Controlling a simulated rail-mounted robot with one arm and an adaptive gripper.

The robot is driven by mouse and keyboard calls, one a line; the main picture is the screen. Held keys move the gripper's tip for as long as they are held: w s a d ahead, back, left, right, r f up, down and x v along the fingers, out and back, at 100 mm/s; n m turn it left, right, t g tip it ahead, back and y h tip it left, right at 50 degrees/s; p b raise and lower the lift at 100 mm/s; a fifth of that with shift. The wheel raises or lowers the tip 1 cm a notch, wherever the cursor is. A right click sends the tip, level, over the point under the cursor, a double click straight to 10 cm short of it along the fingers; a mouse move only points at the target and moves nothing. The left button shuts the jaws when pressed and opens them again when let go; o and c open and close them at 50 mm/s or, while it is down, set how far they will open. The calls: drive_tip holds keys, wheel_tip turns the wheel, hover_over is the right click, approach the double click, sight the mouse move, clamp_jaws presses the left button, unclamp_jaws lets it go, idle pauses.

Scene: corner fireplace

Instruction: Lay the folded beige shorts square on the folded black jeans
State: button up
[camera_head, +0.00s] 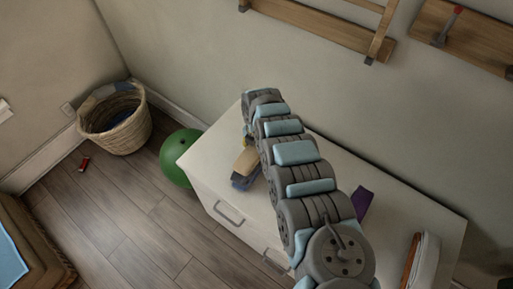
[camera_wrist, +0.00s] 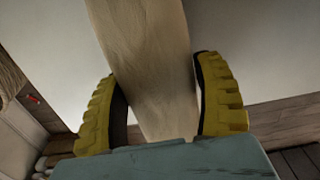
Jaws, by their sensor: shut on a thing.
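The beige shorts (camera_wrist: 150,60) show in the wrist view as a long pale tan piece between the two yellow fingers of my gripper (camera_wrist: 157,72), which is shut on them. In the head view a small beige piece (camera_head: 246,160), likely the shorts, shows at the left of the white cabinet top. A dark grey-blue piece (camera_head: 242,182) shows just below it in the picture; it may be the folded black jeans, but I cannot tell for sure. Whether the two touch is unclear. My arm hides much of the cabinet top, and only a yellow bit of my gripper (camera_head: 246,137) shows there.
The white cabinet (camera_head: 215,170) stands against the wall. A purple item (camera_head: 362,202) and a white item with a brown edge (camera_head: 427,262) lie on its right part. A green ball (camera_head: 178,157) and a wicker basket (camera_head: 128,134) stand left. Wooden wall shelves (camera_head: 315,25) hang above.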

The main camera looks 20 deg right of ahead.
drive_tip(key=shift+f, duration=0.3)
drive_tip(key=o, duration=1.3)
wheel_tip(320, 180, up, 12)
drive_tip(key=shift+f, duration=0.1)
